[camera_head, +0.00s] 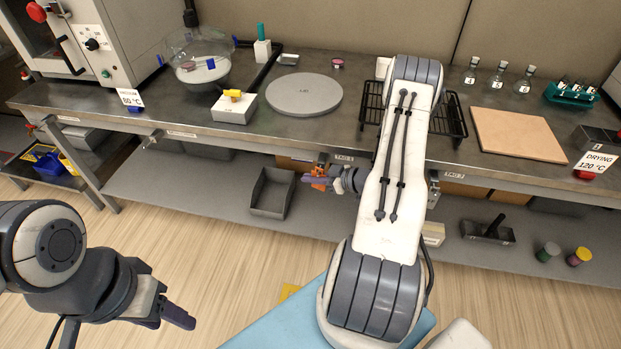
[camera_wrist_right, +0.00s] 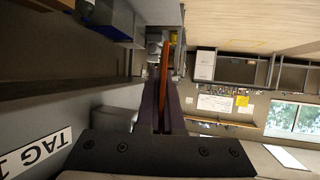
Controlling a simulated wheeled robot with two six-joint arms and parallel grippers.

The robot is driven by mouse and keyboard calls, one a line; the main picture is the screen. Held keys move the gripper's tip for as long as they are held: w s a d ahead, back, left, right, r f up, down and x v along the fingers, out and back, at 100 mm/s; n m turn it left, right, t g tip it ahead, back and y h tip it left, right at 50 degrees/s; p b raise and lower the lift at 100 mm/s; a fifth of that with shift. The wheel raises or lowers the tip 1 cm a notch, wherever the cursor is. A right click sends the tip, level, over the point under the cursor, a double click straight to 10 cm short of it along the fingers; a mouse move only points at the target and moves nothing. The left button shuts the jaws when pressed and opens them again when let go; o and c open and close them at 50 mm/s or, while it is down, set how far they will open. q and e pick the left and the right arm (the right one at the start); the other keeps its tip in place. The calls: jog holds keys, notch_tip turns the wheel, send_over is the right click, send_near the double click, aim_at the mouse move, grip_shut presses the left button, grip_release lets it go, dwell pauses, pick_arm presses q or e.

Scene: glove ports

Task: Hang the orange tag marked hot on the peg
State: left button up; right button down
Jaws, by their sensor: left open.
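The orange tag (camera_head: 319,178) is at the fingers of my right gripper (camera_head: 318,183), below the front edge of the bench by the TAG 1 label (camera_head: 343,157). In the right wrist view the tag is a thin orange strip (camera_wrist_right: 172,75), seen edge-on between the two dark fingers. My right gripper looks shut on it. Its lettering cannot be read. I cannot make out a peg by the TAG 1 label. My left gripper (camera_head: 168,317) is open and empty over the floor at the lower left.
The bench (camera_head: 330,120) carries a round grey plate (camera_head: 304,94), a glass bowl (camera_head: 198,60), a black rack (camera_head: 452,125) and a tan board (camera_head: 518,133). A grey bin (camera_head: 271,192) stands on the lower shelf, left of my right gripper. The TAG 2 label (camera_head: 453,174) is further right.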

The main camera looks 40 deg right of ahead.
jog(key=shift+f, duration=0.25)
jog(key=c, duration=1)
grip_release()
jog(key=shift+s+d, duration=0.15)
jog(key=shift+s, duration=0.1)
jog(key=shift+r+v, duration=0.15)
jog(key=shift+v, duration=2.4)
jog(key=shift+r+v, duration=0.2)
jog(key=shift+v, duration=2.35)
jog(key=shift+w, duration=0.2)
